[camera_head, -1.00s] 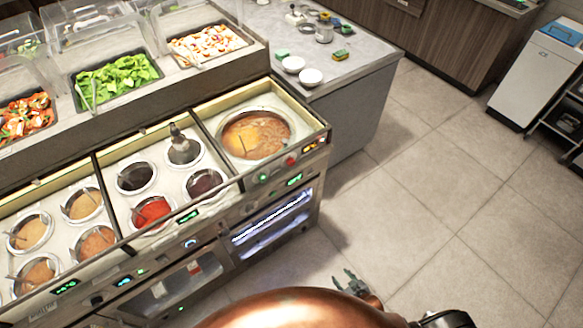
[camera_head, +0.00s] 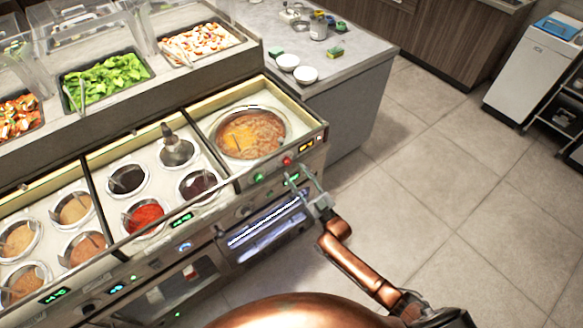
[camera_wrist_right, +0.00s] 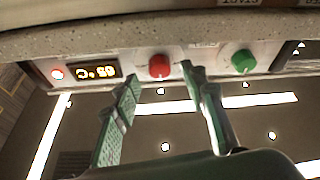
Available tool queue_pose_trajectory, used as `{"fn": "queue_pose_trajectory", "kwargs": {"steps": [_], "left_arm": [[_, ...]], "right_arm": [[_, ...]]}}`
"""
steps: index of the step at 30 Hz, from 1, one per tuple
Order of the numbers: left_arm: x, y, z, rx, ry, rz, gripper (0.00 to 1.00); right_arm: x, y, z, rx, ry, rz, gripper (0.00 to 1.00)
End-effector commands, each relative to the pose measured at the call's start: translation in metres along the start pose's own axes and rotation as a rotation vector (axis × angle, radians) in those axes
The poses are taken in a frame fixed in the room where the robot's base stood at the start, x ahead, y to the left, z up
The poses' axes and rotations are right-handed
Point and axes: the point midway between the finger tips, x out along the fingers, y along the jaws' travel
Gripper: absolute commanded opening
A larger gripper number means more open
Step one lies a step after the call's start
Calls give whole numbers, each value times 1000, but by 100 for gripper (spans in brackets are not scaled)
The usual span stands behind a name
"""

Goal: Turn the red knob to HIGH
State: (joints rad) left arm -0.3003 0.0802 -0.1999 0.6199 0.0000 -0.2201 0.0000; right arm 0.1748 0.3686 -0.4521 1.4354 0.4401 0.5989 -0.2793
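The red knob (camera_head: 287,161) is on the front panel of the counter, below the large soup well; the wrist view shows it too (camera_wrist_right: 159,66), with a small pale mark on its lower edge. My right gripper (camera_head: 300,182) is in front of this panel. In the wrist view the right gripper (camera_wrist_right: 160,77) is open, its two green fingers apart, with the red knob showing between and just beyond the tips. I cannot tell whether a finger touches it. My left gripper is not in view.
A green knob (camera_head: 258,178) sits beside the red one; in the wrist view it (camera_wrist_right: 243,61) is right of the fingers. A lit orange display (camera_wrist_right: 97,72) is on the other side. The large soup well (camera_head: 250,134) is above. Open floor (camera_head: 430,190) lies to the right.

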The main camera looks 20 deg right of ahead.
Motion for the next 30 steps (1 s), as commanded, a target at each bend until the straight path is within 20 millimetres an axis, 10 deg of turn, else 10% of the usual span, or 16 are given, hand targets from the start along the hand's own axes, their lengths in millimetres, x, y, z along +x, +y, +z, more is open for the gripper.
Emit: {"fn": "queue_pose_trajectory", "kwargs": {"steps": [17, 30], "left_arm": [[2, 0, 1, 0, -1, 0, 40], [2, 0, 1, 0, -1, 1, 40]], "right_arm": [[30, 0, 2, 0, -4, 0, 40], [30, 0, 2, 0, -4, 0, 9]]}}
